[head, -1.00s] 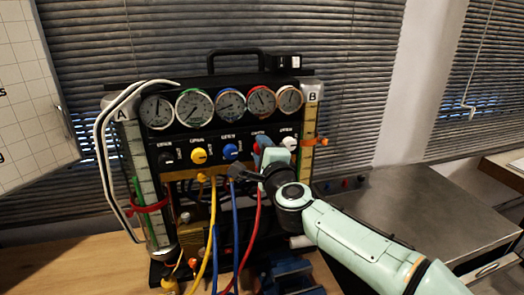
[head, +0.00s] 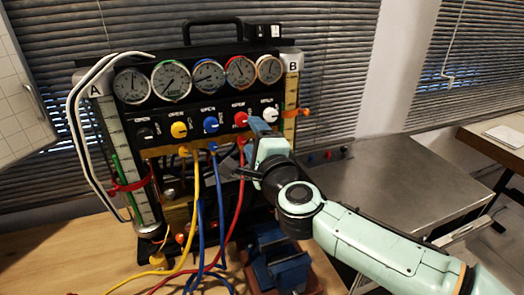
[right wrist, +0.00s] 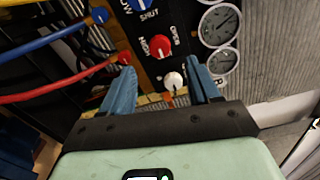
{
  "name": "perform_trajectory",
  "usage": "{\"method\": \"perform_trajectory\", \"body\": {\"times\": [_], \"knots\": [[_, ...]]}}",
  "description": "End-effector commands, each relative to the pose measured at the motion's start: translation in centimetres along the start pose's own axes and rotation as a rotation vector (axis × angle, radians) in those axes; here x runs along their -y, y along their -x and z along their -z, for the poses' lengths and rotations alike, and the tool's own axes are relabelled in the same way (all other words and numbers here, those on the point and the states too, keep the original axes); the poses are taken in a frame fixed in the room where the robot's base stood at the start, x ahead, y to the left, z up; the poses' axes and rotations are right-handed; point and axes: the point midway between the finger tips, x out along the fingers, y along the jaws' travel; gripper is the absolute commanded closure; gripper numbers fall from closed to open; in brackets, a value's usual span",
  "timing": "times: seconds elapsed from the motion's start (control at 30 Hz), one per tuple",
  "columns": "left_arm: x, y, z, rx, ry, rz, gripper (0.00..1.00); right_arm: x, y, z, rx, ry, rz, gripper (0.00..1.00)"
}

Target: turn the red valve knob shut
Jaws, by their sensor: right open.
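The red valve knob (head: 241,119) sits on the black panel of the gauge rig, between the blue knob (head: 211,124) and the white knob (head: 270,114). It shows uncovered in the right wrist view (right wrist: 160,45), beyond the fingertips. My right gripper (head: 253,142) is in front of the panel, just below and to the right of the red knob. Its two blue fingers (right wrist: 161,82) are apart, with nothing held between them. In the wrist view the white knob (right wrist: 173,81) appears between them. My left gripper is not in view.
Several gauges (head: 208,75) line the panel above the knobs. Yellow (head: 195,210), blue and red hoses hang from below the knobs, close to my gripper. A blue vise-like block (head: 278,262) stands below my arm. A grey worktop (head: 390,180) lies to the right.

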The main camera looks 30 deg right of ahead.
Motion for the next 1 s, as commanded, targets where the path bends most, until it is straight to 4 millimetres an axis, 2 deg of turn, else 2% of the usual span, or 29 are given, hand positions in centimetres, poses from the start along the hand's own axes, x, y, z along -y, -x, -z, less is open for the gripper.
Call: {"method": "perform_trajectory", "body": {"times": [0.03,0.13,0.33,1.0], "knots": [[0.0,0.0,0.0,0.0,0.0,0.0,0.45,0.1,1.2,0.1,-0.001,-0.001,0.003,0.39],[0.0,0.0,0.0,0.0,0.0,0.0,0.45,0.1,3.0,0.1,0.0,-0.001,0.001,0.39],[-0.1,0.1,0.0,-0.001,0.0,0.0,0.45,0.0,4.8,0.1,-0.002,0.0,0.0,0.39],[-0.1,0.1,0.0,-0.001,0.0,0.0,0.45,0.0,5.1,0.0,-0.001,-0.001,0.0,0.39]]}}
